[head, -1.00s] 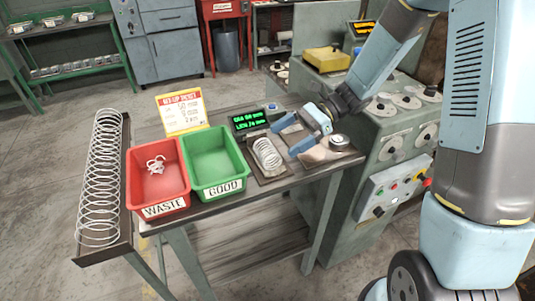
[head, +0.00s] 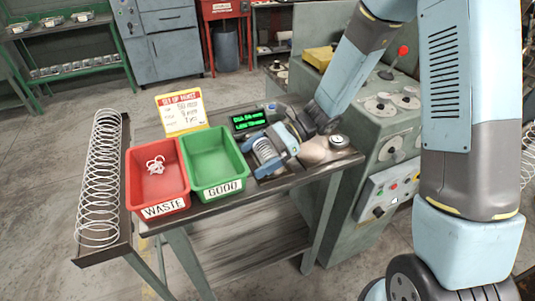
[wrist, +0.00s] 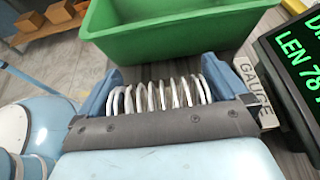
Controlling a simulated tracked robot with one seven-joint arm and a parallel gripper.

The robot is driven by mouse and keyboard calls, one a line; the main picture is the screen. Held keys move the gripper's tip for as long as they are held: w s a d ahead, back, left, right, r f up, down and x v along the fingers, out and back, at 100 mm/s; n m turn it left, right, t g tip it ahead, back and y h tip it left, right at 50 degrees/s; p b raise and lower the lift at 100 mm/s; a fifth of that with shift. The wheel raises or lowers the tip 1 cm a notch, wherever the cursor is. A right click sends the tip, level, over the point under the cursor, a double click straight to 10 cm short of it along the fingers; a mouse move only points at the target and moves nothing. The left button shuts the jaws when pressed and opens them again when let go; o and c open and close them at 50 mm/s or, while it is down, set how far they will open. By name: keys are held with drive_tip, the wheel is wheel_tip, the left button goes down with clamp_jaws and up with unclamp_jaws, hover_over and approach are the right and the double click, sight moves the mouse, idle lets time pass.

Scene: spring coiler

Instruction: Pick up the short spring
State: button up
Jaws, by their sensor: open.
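The short spring (head: 266,153) lies on the gauge plate, beside the green bin, in the head view. In the wrist view the short spring (wrist: 160,95) runs across between my two fingers. My gripper (head: 272,151) is open, with one finger at each end of the spring; the wrist view shows my gripper (wrist: 163,92) too. A small gap seems to show at the spring's ends, but I cannot tell whether a finger touches it. My gripper's palm hides the near side of the spring.
A green GOOD bin (head: 243,171) and a red WASTE bin (head: 183,196) stand left of my gripper. A lit display (head: 250,120) stands just behind the plate. A long spring (head: 98,180) lies in a tray at the far left. A round dial (head: 337,141) sits to the right.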

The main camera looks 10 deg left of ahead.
drive_tip(key=c, duration=0.9)
drive_tip(key=shift+r, duration=0.15)
